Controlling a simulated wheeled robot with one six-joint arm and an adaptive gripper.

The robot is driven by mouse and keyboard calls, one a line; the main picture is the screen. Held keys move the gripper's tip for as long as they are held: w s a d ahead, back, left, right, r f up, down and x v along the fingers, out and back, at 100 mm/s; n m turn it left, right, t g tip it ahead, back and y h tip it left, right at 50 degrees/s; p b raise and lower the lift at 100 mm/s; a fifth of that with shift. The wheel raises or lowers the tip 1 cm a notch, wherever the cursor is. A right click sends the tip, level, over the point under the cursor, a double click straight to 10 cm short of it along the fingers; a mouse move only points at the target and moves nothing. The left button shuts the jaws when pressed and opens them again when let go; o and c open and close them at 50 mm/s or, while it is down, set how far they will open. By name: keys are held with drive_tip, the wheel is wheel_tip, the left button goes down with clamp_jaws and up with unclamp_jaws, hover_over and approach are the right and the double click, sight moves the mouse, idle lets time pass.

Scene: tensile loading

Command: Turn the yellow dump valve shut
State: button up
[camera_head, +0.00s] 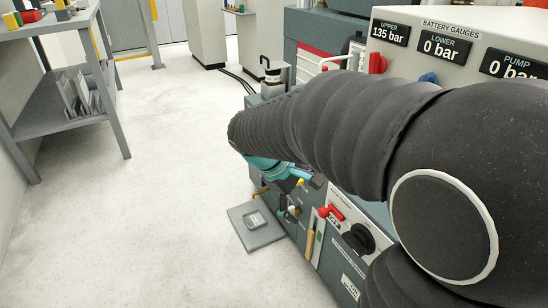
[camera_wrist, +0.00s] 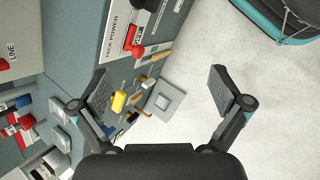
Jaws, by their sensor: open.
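In the wrist view, the yellow dump valve handle (camera_wrist: 118,101) stands out from the front of the grey-green cabinet. My gripper (camera_wrist: 163,92) is open with nothing between its fingers. The handle shows just inside the left finger, well away from the right finger; I cannot tell the depth between them, and no contact is clear. In the head view, a small yellow piece (camera_head: 299,182) shows beside my teal wrist and may be the same handle. My dark arm covers much of the cabinet front there, and my fingers are mostly hidden.
A red power switch (camera_wrist: 134,42) and black knob (camera_head: 358,238) sit on the cabinet front. A wooden-handled lever (camera_head: 310,245) stands nearby. A grey floor plate (camera_head: 245,238) lies below. Gauges (camera_head: 440,48) top the cabinet. Open floor (camera_head: 150,200) lies left, before a workbench (camera_head: 60,110).

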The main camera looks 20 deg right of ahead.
drive_tip(key=w+a+f+n+t+h+p, duration=0.1)
drive_tip(key=w+a+f+n+t+h, duration=0.15)
drive_tip(key=w+f+n+h, duration=0.7)
drive_tip(key=w+a+f+n+t+h+p, duration=0.1)
drive_tip(key=w+a+f+n+h, duration=0.2)
drive_tip(key=w+f, duration=0.75)
drive_tip(key=shift+n+y, duration=0.45)
drive_tip(key=shift+y, duration=0.1)
drive_tip(key=w+d+r, duration=0.1)
drive_tip(key=w+d, duration=0.1)
drive_tip(key=d, duration=0.2)
drive_tip(key=w+d+r, duration=0.1)
drive_tip(key=d, duration=0.4)
drive_tip(key=w+d+r, duration=0.1)
drive_tip(key=w+d, duration=0.1)
drive_tip(key=d, duration=0.2)
drive_tip(key=shift+w+d+r+p, duration=0.2)
drive_tip(key=shift+w+p, duration=0.1)
drive_tip(key=c, duration=1)
